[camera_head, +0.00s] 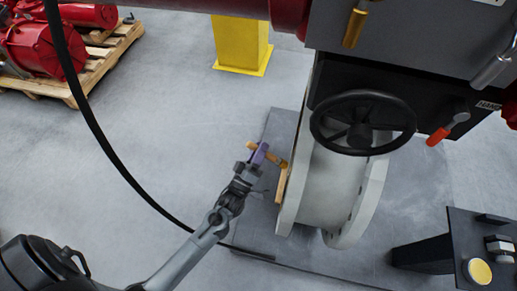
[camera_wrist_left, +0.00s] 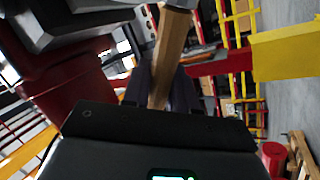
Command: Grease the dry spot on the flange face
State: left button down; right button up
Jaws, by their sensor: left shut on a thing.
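The grey-white valve body has a large round flange (camera_head: 301,185), seen nearly edge-on, so its left face and any dry spot on it are hard to make out. My left gripper (camera_head: 258,155), with purple fingers, is shut on a wooden-handled tool (camera_head: 277,158). The handle (camera_wrist_left: 171,50) runs away from between the fingers in the left wrist view. A flat tan piece (camera_head: 281,186) sits at the flange's left face, just below the tool's far end; I cannot tell whether it belongs to the tool. My right gripper is not in view.
A black handwheel (camera_head: 362,122) and a red-handled lever (camera_head: 447,129) stick out above the valve. A black stand (camera_head: 460,225) at lower right carries a round yellow-topped item (camera_head: 479,271). A yellow post (camera_head: 241,45) stands behind. Open floor lies left.

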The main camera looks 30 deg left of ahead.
pick_arm(q)
jog(key=shift+d, duration=0.1)
dwell(0.5)
jog(key=shift+w+d, duration=0.2)
jog(key=shift+d, duration=0.3)
jog(key=shift+s, duration=0.1)
jog(key=s+p, duration=0.1)
jog(key=s+d+p, duration=0.1)
jog(key=s, duration=0.1)
jog(key=shift+s+d, duration=0.15)
jog(key=shift+s, duration=0.15)
jog(key=shift+w, duration=0.2)
